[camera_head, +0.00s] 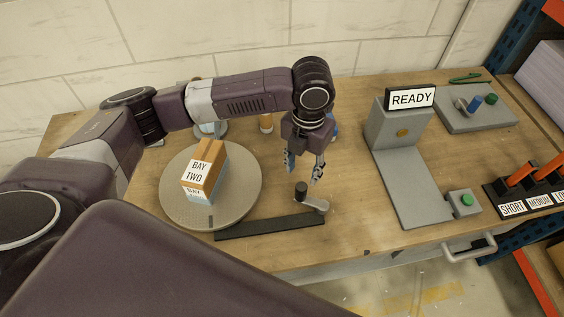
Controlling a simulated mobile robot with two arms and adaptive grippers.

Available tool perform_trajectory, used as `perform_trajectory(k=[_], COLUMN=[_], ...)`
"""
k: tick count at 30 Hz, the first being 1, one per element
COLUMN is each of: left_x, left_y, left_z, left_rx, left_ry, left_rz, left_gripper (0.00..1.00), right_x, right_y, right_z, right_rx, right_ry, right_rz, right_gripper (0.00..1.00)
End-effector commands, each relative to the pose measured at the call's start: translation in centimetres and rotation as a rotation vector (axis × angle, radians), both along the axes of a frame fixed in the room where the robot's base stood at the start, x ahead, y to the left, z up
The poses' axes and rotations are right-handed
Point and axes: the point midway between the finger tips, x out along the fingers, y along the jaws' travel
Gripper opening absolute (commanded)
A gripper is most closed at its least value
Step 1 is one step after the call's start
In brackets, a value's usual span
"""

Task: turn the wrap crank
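The wrap crank (315,203) is a small grey metal arm with a dark upright knob (301,190). It sits at the right end of a black bar (265,228) in front of a round turntable (238,205). A brown and blue box (213,168) labelled BAY TWO stands on the turntable. My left gripper (303,170) points down just above the crank knob, with its fingers spread apart and nothing seen between them. It appears clear of the knob, though the exact height gap is hard to judge. My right gripper is out of view.
Right of the crank stands a grey L-shaped station (402,170) with a READY sign (410,98) and a green button (467,199). A rack (532,190) with orange pieces is at far right. Small items stand behind my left arm. The table's front edge is close to the crank.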

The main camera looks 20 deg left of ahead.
Motion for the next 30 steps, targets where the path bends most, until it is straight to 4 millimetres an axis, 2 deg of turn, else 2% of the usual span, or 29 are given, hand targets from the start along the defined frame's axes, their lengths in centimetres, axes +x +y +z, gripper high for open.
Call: perform_trajectory(k=[1,5,9,14,17,24,30], left_x=[-0.7,-1.3,-1.4,-1.4,-1.3,-1.2,-1.2], left_y=[-0.6,-1.0,-0.9,-0.9,-0.9,-0.8,-0.8], left_z=[-0.1,-0.7,-2.6,-5.3,-6.6,-8.0,-8.0], left_rx=[-0.002,-0.003,-0.002,-0.001,-0.001,0.000,-0.001], left_ry=[0.002,0.008,0.010,0.010,0.008,0.005,0.005], left_rz=[-0.036,-0.068,-0.066,-0.064,-0.063,-0.064,-0.064], left_gripper=[0.40,0.40,0.40,0.40,0.40,0.40,0.40], right_x=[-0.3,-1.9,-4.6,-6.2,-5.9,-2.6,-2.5], right_y=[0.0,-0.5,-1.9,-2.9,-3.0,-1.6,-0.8], right_z=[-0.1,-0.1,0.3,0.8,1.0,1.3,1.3], right_rx=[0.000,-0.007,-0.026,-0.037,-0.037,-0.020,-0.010], right_ry=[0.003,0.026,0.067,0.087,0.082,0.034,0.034], right_rz=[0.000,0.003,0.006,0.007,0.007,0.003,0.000], right_gripper=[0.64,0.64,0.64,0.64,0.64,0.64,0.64])
